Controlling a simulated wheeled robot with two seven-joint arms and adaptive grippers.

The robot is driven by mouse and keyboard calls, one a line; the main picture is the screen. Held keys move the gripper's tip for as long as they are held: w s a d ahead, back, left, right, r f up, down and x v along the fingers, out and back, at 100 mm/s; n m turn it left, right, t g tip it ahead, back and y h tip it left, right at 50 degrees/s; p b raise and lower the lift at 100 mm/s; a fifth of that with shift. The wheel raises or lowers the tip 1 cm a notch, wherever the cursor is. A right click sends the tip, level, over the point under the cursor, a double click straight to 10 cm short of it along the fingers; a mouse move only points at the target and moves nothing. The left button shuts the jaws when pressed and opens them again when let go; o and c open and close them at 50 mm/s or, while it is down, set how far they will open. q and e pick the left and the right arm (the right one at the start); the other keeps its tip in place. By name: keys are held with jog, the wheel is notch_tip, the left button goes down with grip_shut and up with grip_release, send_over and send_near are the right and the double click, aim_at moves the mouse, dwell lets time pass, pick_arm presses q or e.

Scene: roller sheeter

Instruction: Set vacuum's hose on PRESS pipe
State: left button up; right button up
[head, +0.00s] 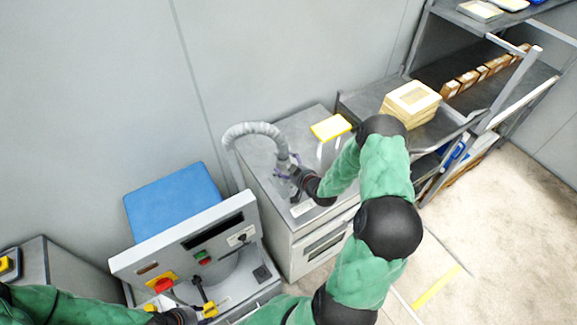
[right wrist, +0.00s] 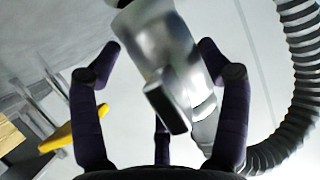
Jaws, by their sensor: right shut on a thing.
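The vacuum's grey ribbed hose (head: 250,130) arches from behind the control panel over the grey cabinet. In the right wrist view the hose (right wrist: 300,60) curves down the right side. My right gripper (head: 295,175) is over the cabinet top at the hose's end. Its dark fingers (right wrist: 160,75) are around a shiny grey metal tube (right wrist: 150,45) with a dark-ended block sticking out. My left arm enters at the bottom left, and its dark gripper (head: 178,316) is low beside the control panel, with its fingers unclear. I cannot pick out a pipe marked PRESS; the labels are too small to read.
The grey cabinet (head: 320,262) has a yellow-topped item (head: 331,128) at its back. The control panel (head: 170,262) with red and green buttons stands left, before a blue block (head: 178,200). A shelf rack (head: 440,75) with boxes is right. Floor is clear at lower right.

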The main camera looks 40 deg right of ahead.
jog(key=shift+b, duration=0.5)
dwell(0.5)
jog(key=shift+f+b, duration=2.35)
jog(key=shift+b, duration=0.2)
dwell(1.5)
jog(key=o, duration=1.6)
jog(key=shift+o, duration=0.2)
jog(key=shift+s+a, duration=0.1)
jog(key=shift+f, duration=0.1)
jog(key=v, duration=1.2)
